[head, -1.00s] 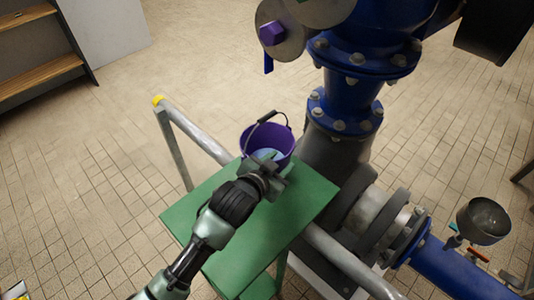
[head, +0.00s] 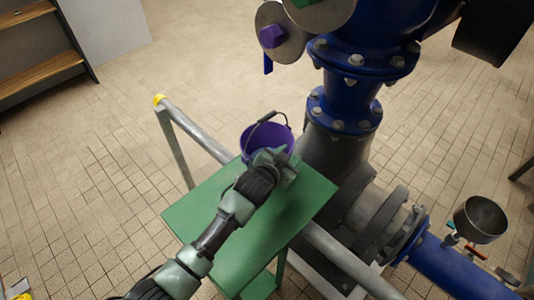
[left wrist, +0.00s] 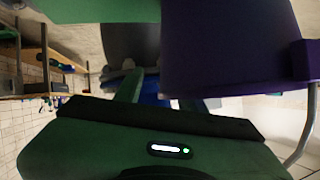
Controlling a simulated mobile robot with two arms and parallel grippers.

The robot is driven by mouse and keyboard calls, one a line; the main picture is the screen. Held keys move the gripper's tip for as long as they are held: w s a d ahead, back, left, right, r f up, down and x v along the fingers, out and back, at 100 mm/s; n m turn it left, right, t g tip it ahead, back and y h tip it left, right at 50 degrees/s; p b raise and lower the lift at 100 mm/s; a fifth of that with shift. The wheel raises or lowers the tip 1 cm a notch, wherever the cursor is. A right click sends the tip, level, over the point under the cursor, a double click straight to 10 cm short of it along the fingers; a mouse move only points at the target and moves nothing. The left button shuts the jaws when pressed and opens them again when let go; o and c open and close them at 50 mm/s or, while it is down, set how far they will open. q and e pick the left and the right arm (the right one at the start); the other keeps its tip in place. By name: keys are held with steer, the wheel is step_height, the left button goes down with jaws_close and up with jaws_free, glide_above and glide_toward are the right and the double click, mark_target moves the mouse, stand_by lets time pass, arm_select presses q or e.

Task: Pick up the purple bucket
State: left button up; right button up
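The purple bucket (head: 262,141) stands upright at the far corner of the green table (head: 190,214), its dark handle raised. My left gripper (head: 285,160) is at the bucket's near right side, over the table, and hides its lower front. In the left wrist view the bucket (left wrist: 225,50) fills the upper right, very close to the gripper (left wrist: 158,98). The fingers look spread apart, the right one mostly hidden behind the bucket. I see no grip on the bucket. My right gripper is not in view.
A large blue pipe (head: 350,95) with bolted flanges stands close on the right. A grey funnel (head: 481,220) is further right. Open tiled floor lies to the left, with a wooden shelf (head: 38,72) beyond.

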arm_select(q)
jaws_close()
steer(key=shift+f, duration=0.1)
stand_by(1.2)
steer(key=shift+w+r, duration=0.1)
steer(key=shift+r, duration=0.15)
